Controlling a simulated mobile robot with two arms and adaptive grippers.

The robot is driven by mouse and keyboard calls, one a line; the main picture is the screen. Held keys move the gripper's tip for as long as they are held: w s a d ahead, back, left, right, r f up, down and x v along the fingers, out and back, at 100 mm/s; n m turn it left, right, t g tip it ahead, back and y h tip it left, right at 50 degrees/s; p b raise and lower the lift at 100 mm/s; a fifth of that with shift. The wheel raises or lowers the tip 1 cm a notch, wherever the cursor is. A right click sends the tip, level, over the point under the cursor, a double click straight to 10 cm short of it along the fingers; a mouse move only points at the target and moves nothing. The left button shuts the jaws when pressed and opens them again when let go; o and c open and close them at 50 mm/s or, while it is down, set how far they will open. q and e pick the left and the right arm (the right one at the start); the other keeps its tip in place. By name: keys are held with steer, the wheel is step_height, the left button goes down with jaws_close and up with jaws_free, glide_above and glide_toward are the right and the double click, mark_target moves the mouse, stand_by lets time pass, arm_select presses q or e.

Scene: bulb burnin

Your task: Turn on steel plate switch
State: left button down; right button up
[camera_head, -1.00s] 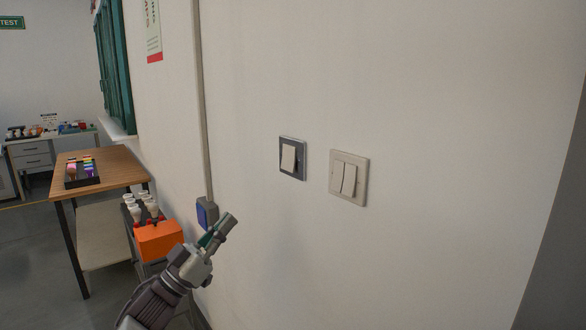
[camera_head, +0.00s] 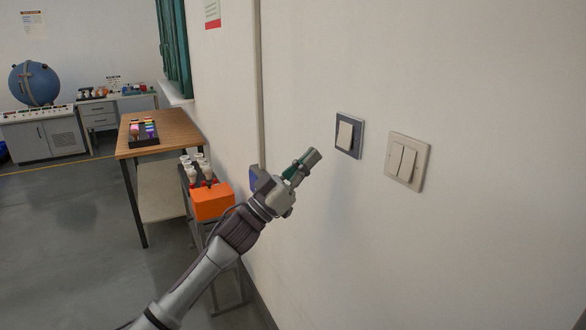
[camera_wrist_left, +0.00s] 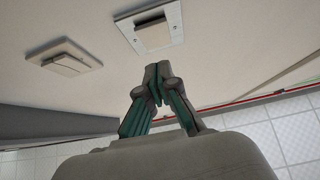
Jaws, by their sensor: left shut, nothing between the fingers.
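The steel plate switch (camera_head: 348,135) is on the wall, a grey metal plate with one pale rocker. It also shows in the left wrist view (camera_wrist_left: 153,27), just beyond my fingertips. My left gripper (camera_head: 312,158) is shut and empty, a little left of and below the steel plate switch in the head view. In the left wrist view its fingertips (camera_wrist_left: 157,72) are together and appear apart from the plate. A cream double-rocker switch (camera_head: 406,161) is to the right of the steel one. My right gripper is not in view.
A wooden table (camera_head: 163,133) with a dark tray of colored items stands to the left. An orange box (camera_head: 212,202) and several white bulbs sit on a low stand near the wall. A grey conduit (camera_head: 257,90) runs down the wall. The wall around the switches is clear.

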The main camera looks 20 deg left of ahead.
mark_target(342, 143)
arm_select(q)
steer(key=w+d, duration=0.1)
steer(key=w+d+r+p, duration=0.1)
steer(key=w, duration=0.1)
steer(key=shift+w+d, duration=0.1)
steer(key=shift+d, duration=0.15)
steer(key=shift+w+d+f, duration=0.2)
steer(key=shift+w+d, duration=0.2)
steer(key=shift+w, duration=0.15)
steer(key=b, duration=0.1)
steer(key=f+b, duration=0.1)
steer(key=shift+w+d+b, duration=0.2)
steer(key=shift+b, duration=0.15)
steer(key=shift+w+r+t+h, duration=0.1)
steer(key=shift+r+t+h, duration=0.2)
steer(key=shift+r+t, duration=0.1)
steer(key=shift+w+d+f, duration=0.1)
